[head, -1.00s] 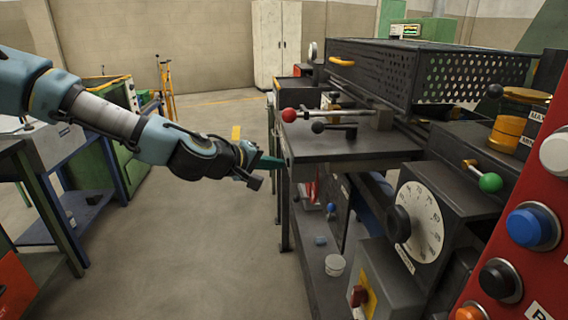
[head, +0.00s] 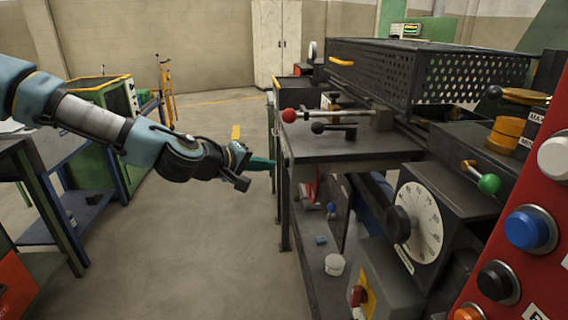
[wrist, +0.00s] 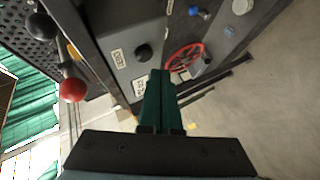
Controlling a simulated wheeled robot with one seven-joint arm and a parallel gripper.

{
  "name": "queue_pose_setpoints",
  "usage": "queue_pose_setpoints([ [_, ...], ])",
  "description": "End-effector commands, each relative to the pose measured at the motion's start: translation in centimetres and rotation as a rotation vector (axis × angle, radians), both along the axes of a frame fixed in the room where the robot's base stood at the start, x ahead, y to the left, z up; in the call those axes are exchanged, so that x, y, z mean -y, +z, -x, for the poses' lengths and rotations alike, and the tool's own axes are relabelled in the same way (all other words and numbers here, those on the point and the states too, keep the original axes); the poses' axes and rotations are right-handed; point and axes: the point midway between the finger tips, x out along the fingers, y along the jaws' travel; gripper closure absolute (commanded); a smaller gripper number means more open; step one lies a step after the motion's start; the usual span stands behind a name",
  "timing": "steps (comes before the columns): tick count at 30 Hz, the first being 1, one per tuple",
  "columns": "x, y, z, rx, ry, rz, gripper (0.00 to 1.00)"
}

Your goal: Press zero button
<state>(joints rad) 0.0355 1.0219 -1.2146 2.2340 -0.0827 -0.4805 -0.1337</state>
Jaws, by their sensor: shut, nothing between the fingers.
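My gripper (head: 273,164) has green fingers, shut with nothing between them, at the left edge of the dark bench (head: 350,142) in the head view. In the wrist view my gripper (wrist: 160,74) points at a grey panel (wrist: 125,35). A round black button (wrist: 143,53) sits on that panel beside two small white labels (wrist: 118,58). The fingertips appear just below this button in the picture; the gap in depth is unclear. The label text is too small to read surely, so I cannot confirm which button is zero.
A red handwheel (wrist: 186,58) and a red ball lever (wrist: 73,90) flank the panel in the wrist view. In the head view, a dial box (head: 422,222) and a red panel with a blue button (head: 531,229) stand at right. The floor at left of the bench is clear.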

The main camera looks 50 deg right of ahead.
Motion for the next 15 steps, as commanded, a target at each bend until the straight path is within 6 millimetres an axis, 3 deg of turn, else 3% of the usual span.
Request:
queue_pose_setpoints([
  [15, -3.4, 0.0, -2.8, -0.001, 0.002, -0.001, 1.0],
])
